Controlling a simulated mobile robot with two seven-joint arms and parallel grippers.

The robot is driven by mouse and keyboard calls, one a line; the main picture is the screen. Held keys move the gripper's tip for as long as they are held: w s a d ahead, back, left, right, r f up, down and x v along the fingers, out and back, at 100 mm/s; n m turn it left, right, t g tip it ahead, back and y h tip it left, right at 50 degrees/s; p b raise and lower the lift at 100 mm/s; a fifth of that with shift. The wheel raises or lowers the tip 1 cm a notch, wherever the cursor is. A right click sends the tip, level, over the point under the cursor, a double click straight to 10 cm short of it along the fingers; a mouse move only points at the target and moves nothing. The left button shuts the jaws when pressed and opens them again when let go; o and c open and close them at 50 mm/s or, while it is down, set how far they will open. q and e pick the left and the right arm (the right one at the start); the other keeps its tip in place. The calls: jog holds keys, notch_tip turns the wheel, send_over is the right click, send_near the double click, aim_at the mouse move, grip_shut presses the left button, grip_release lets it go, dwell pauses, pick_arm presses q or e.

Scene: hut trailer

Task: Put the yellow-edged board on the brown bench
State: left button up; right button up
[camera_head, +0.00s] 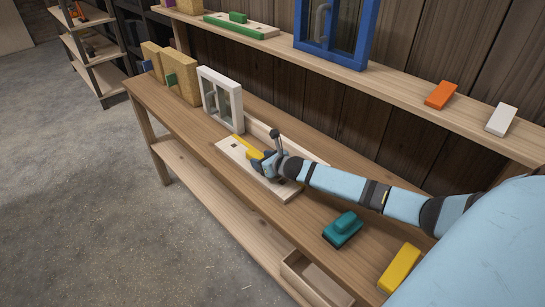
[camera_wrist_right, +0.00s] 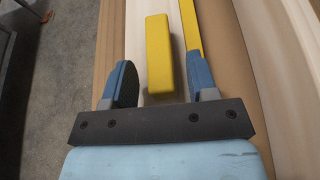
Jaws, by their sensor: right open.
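The yellow-edged board (camera_head: 234,152) is a pale wooden board lying flat on the brown bench (camera_head: 165,105), below the white-framed window. It has a yellow strip along its far long edge and a yellow block handle (camera_wrist_right: 158,45) on top. My right gripper (camera_head: 262,160) is over the board, close to the handle. In the right wrist view the gripper (camera_wrist_right: 162,78) is open, one blue finger on each side of the handle, with gaps showing. In the head view the gripper hides part of the handle. My left gripper is not in view.
A white-framed window (camera_head: 222,99) and brown blocks (camera_head: 180,75) stand at the bench's far left. A teal block with a handle (camera_head: 343,229) and a yellow block (camera_head: 400,268) lie nearer. An upper shelf (camera_head: 400,80) runs behind. An open wooden box (camera_head: 310,278) sits below.

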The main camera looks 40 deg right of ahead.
jog(key=v, duration=1.1)
jog(key=shift+s+b, duration=0.25)
jog(key=shift+b, duration=0.1)
